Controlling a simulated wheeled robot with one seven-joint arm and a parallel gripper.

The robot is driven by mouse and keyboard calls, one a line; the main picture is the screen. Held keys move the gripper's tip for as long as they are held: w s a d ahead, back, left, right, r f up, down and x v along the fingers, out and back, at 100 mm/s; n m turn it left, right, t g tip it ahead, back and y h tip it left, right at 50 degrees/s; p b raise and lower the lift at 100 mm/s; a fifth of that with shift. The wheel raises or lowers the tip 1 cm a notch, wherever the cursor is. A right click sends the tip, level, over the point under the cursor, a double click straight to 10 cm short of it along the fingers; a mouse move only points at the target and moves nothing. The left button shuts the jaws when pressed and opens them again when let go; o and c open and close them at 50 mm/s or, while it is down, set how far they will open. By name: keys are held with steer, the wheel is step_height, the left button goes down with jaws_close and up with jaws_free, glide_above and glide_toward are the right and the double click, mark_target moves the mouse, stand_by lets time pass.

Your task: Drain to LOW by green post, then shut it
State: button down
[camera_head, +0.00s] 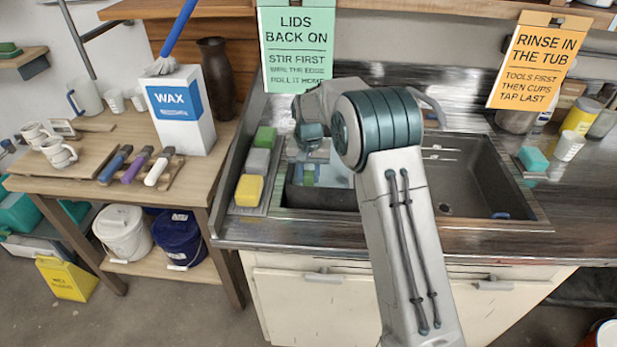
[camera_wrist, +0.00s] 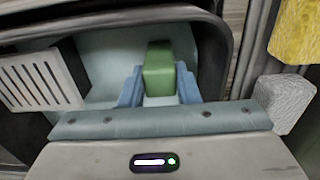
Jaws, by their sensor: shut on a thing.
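My gripper (camera_wrist: 159,88) points down into a dark tub (camera_wrist: 226,50) in the wrist view, its two blue fingers on either side of a green post (camera_wrist: 159,66). It is shut on the post. Pale blue-grey liquid or tub floor (camera_wrist: 106,68) shows around the post; I cannot tell which. In the head view the tub (camera_head: 330,199) sits in the left part of the sink, and my arm hides part of it. My gripper (camera_head: 309,172) is low inside it. No LOW mark is readable, and the post's lower end is hidden.
A white slotted piece (camera_wrist: 38,80) is at the tub's left in the wrist view. Yellow (camera_head: 249,190), grey (camera_head: 256,161) and green (camera_head: 265,138) sponges line the sink's left edge. The sink's right basin (camera_head: 460,175) is mostly clear. A wax box (camera_head: 181,108) stands on the left table.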

steer(key=shift+w+r, duration=0.1)
steer(key=shift+r, duration=0.15)
steer(key=c, duration=1.1)
jaws_free()
step_height(320, 180, up, 14)
steer(key=shift+f+b, duration=0.1)
steer(key=shift+b, duration=0.7)
